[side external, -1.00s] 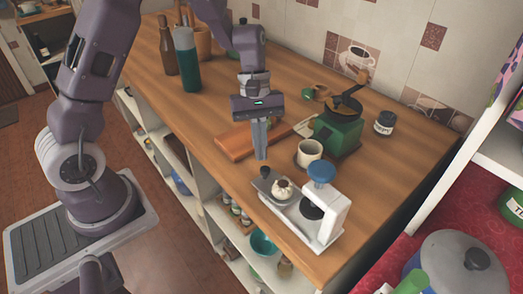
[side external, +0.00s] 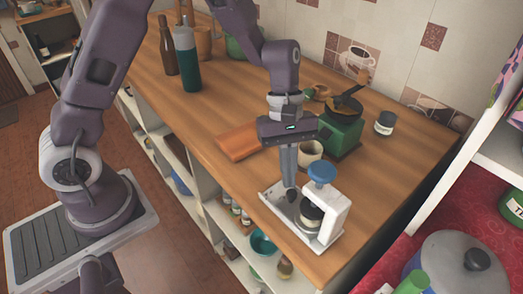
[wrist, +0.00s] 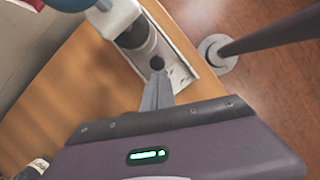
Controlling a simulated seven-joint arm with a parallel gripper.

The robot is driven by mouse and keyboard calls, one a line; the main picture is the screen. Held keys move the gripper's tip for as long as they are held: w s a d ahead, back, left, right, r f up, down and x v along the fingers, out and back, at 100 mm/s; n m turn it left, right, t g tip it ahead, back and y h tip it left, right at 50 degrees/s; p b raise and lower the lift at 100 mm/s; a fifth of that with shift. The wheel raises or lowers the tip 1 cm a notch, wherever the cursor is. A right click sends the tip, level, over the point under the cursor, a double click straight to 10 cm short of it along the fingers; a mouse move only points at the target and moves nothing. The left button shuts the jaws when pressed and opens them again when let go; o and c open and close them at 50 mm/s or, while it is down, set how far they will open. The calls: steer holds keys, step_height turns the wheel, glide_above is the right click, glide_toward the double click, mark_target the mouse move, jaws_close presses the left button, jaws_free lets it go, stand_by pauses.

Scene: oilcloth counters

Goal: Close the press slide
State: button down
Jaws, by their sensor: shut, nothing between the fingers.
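The press (side external: 327,222) is a white frame with a blue knob (side external: 320,173) on top, at the counter's front edge. Its slide sits in the white base, with the cup-like part (side external: 311,212) beneath the press head. The slide's dark handle knob (side external: 292,196) points left, and bare base (side external: 272,193) shows left of it. My gripper (side external: 289,184) is shut and empty, pointing down at the handle knob from its outer side. In the wrist view the closed fingertips (wrist: 157,82) are right by the dark knob (wrist: 157,62); whether they touch is unclear.
A cream mug (side external: 310,152) and a green grinder (side external: 341,130) stand behind the press. A wooden board (side external: 237,142) lies to the left, and a dark jar (side external: 384,123) is at the back. The counter right of the press is clear.

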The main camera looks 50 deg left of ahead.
steer(key=shift+s+d, duration=0.15)
steer(key=shift+d, duration=0.25)
